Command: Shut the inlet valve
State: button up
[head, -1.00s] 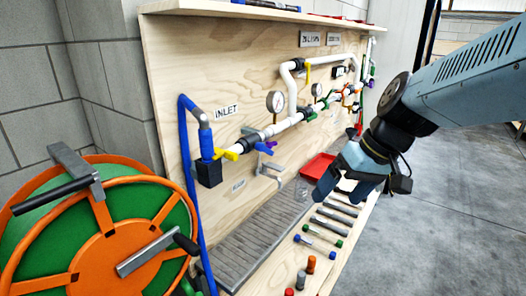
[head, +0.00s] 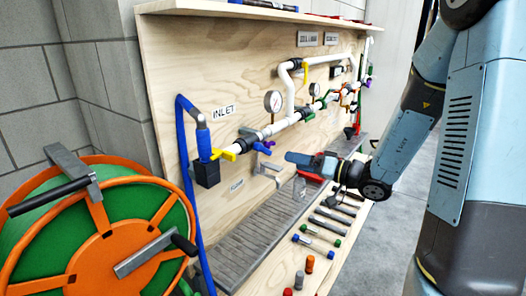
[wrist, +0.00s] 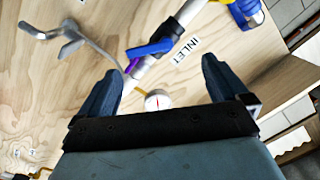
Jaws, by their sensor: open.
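The INLET label (head: 223,111) is on the plywood board at left. Beside it, on the white pipe, is a dark valve with a blue lever (head: 262,148) jutting out from the pipe. In the wrist view the blue lever (wrist: 150,49) lies at an angle across the pipe, close to the INLET label (wrist: 180,51). My gripper (head: 300,161) is just right of the lever in the head view, empty. In the wrist view my open gripper (wrist: 160,65) has its fingers apart, with the lever ahead between and beyond the tips; no contact shows.
A yellow-eared coupling (head: 224,152) joins the blue hose (head: 184,140) to the pipe. A gauge (head: 272,101) stands above the pipe, and a metal hook (wrist: 60,33) sticks out of the board. Tools lie on the bench below. An orange and green hose reel (head: 100,245) fills the left front.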

aim_at(267, 150)
jog(key=shift+m+t+h, duration=0.3)
jog(key=shift+t, duration=0.4)
jog(key=x, duration=0.4)
jog(key=w+d+x, duration=0.1)
jog(key=x, duration=0.8)
jog(key=shift+w+a+f, duration=0.1)
jog(key=shift+w+f, duration=0.3)
jog(key=shift+w, duration=0.2)
jog(key=shift+c, duration=0.3)
